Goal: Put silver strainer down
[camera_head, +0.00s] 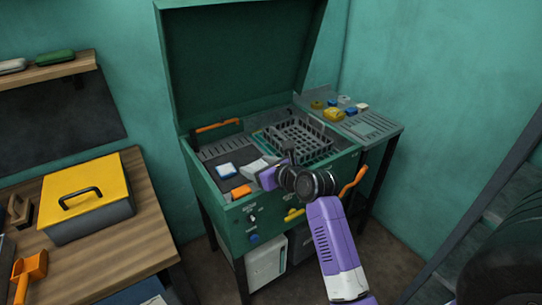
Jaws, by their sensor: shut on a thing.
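The silver strainer (304,135) is a grey, open-slotted rectangular basket. It is in the right half of the open green washer cabinet (228,201), slightly tilted in the picture. My gripper (288,150) is at the strainer's near left side and is shut on it. The fingers are small and dark, and my wrist partly hides the contact. I cannot tell whether the strainer's underside touches the basin floor.
Small yellow and blue items (333,114) stand on the right side shelf. The raised lid (240,60) stands behind. A yellow-topped toolbox (88,198) sits on the left bench.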

